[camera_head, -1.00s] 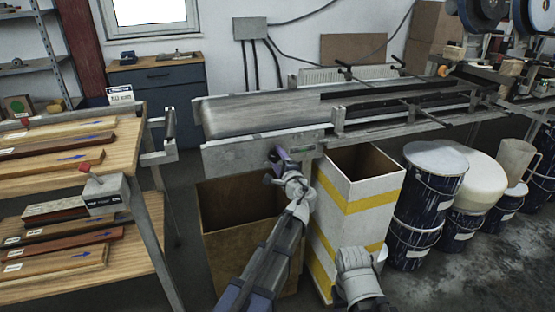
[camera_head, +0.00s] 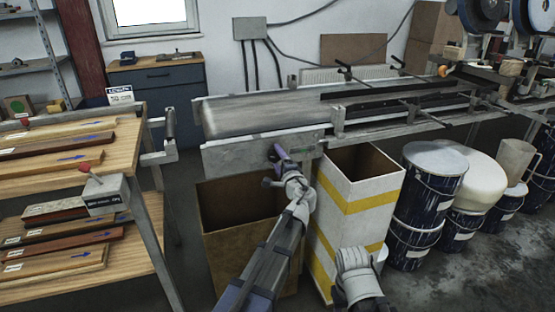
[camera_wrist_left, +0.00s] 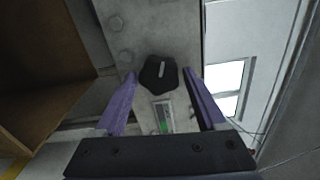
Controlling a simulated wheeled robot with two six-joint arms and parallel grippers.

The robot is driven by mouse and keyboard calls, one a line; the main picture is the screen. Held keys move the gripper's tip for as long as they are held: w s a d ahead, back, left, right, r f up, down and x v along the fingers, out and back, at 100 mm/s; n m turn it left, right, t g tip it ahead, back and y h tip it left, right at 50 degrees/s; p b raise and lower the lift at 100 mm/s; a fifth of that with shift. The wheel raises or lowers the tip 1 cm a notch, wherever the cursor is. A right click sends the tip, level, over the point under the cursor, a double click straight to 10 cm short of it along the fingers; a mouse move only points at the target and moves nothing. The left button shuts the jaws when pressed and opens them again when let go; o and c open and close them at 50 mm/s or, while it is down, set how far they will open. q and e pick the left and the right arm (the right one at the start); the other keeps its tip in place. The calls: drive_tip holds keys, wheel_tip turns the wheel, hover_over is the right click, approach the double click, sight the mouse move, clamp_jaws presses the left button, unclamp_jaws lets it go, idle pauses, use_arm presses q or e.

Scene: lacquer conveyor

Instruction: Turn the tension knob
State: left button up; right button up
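The tension knob (camera_wrist_left: 159,73) is black with a pale line, on the grey metal end plate of the conveyor. In the left wrist view my left gripper (camera_wrist_left: 161,80) is open, with one purple finger on each side of the knob and visible gaps. I cannot tell how deep the fingers reach. A small gauge with a green mark (camera_wrist_left: 163,117) is below the knob in that view. In the head view the left gripper (camera_head: 277,153) is at the conveyor's side plate and hides the knob. My right arm (camera_head: 358,278) shows at the bottom; its fingers cannot be made out.
The conveyor belt (camera_head: 260,112) runs above the plate. A brown open box (camera_head: 222,240) and a white box with yellow stripes (camera_head: 338,210) stand below. A wooden rack with boards (camera_head: 135,147) is at left. Blue drums (camera_head: 432,190) are at right.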

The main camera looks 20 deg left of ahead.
use_arm(q)
drive_tip(key=shift+o, duration=1.2)
drive_tip(key=shift+s, duration=0.1)
drive_tip(key=v, duration=0.7)
drive_tip(key=shift+s+d, duration=0.25)
